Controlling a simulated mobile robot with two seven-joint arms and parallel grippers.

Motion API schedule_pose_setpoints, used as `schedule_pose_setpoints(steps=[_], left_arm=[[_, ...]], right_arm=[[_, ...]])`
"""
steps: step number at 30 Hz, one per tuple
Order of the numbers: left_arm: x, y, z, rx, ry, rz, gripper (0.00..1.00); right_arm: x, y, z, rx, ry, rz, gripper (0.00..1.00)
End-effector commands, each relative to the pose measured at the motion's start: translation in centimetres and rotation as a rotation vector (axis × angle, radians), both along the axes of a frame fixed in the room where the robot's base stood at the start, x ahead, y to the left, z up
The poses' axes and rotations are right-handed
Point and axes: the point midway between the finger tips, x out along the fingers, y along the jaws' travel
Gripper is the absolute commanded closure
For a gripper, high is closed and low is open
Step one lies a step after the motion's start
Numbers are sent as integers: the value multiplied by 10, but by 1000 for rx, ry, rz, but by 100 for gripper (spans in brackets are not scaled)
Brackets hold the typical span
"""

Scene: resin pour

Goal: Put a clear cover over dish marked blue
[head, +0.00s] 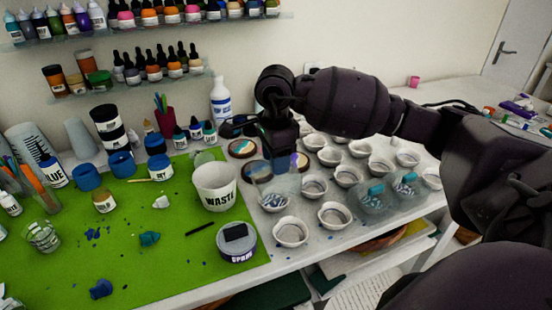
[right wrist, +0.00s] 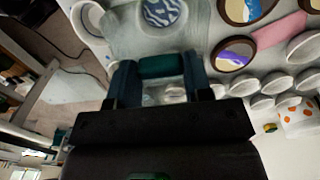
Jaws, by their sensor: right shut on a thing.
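My right gripper (head: 283,165) is shut on the teal knob (right wrist: 160,65) of a clear cover (right wrist: 125,28), seen between the two fingers in the right wrist view. In the head view the clear cover (head: 285,184) hangs below the gripper, over or just behind a white dish with a blue-and-white pattern (head: 274,203). That patterned dish (right wrist: 164,11) shows beyond the cover in the wrist view. I cannot tell whether the cover touches the table. Two more clear covers with teal knobs (head: 376,187) (head: 403,189) stand to the right, one over a blue-patterned dish. My left gripper is not in view.
Several white dishes (head: 334,214) crowd the table around the gripper. Round painted coasters (head: 242,148) lie behind left. A WASTE cup (head: 215,187) and a labelled tub (head: 236,244) stand left, on the green mat (head: 190,262). The table's front edge is close.

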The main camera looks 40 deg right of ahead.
Motion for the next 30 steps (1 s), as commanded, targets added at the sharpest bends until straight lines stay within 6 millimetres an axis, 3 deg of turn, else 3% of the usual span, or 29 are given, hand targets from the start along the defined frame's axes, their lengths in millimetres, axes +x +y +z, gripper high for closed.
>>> schedule_pose_setpoints(steps=[11,30], left_arm=[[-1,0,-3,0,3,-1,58],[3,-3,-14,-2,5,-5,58]], right_arm=[[3,-1,-5,0,0,10,78],[3,-1,-49,-1,4,10,78]])
